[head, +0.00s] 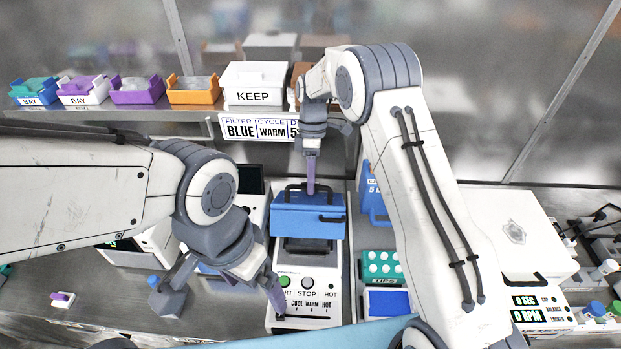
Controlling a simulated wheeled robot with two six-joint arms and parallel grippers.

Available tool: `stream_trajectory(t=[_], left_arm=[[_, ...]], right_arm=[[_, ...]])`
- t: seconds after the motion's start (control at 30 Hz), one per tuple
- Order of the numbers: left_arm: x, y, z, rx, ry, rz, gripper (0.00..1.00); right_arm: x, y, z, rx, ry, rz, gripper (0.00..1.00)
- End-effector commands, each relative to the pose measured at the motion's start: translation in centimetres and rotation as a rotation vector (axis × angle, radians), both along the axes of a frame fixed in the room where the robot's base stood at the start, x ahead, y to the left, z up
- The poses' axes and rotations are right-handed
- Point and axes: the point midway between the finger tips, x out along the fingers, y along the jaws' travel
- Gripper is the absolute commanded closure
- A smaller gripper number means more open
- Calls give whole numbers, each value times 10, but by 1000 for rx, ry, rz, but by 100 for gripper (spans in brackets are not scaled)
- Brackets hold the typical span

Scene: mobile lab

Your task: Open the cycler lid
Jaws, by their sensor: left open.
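The cycler (306,300) is a white unit with start and stop buttons and a COOL/WARM/HOT scale on its front panel. Its blue lid (305,223) looks closed and has a dark handle at its back top and a dark piece at its front right. My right gripper (311,188) points down over the lid, its tip by the dark handle. It shows edge-on, so I cannot tell whether it grips the handle. My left gripper (222,293) is open, in front of and left of the cycler, with one finger overlapping the panel's left edge.
A shelf behind holds coloured bins and a KEEP box (257,97). A card (258,128) reads BLUE, WARM. White equipment stands left, partly behind my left arm.

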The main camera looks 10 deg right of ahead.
Motion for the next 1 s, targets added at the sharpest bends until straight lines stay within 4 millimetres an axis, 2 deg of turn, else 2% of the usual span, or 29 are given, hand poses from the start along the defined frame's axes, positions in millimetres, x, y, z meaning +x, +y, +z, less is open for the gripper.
stream_trajectory(t=[0.63, 0.77, 1.0], left_arm=[[0, 0, -4, 0, 0, 0, 2], [0, 0, -14, 0, 0, 2, 2], [0, 0, -26, 0, 0, 4, 2]], right_arm=[[4, 1, 9, 3, -6, 0, 53], [11, -1, 28, 3, -9, -2, 53], [25, -3, 74, 2, -6, -1, 53]])
